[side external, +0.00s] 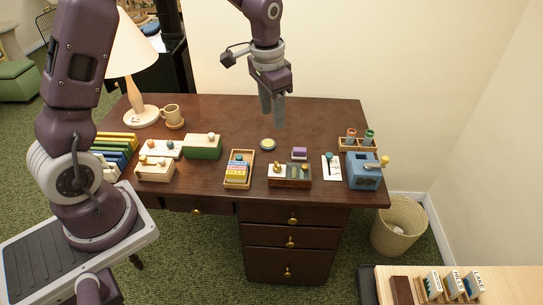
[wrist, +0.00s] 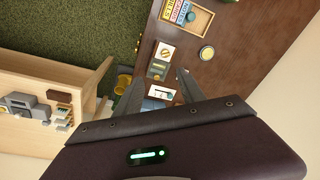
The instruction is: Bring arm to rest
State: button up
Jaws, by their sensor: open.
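My gripper (side external: 272,108) hangs from the arm above the back middle of the dark brown desk (side external: 325,115), with its fingers pointing down. It holds nothing, and the fingers are apart. In the wrist view my gripper (wrist: 155,88) also shows spread fingers with nothing between them. The fingertips are clear of the small items on the desk, and the bare desk top lies around and behind them.
Several small boxes and trays stand along the desk front, including a wooden tray (side external: 239,182) and a blue sharpener (side external: 364,172). A lamp (side external: 133,55) and mug (side external: 171,114) stand at left. A wastebasket (side external: 400,225) stands right. The desk's back right is clear.

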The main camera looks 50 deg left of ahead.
jog(key=s+d+r+n+t, duration=0.1)
jog(key=s+d+r+t, duration=0.15)
jog(key=s+r, duration=0.8)
jog(key=s+d+r+t, duration=0.1)
jog(key=s, duration=0.7)
jog(key=s+d+r+n, duration=0.1)
jog(key=s+d, duration=0.1)
jog(key=s, duration=0.6)
jog(key=shift+r+n+t, duration=0.3)
jog(key=shift+r+t, duration=0.05)
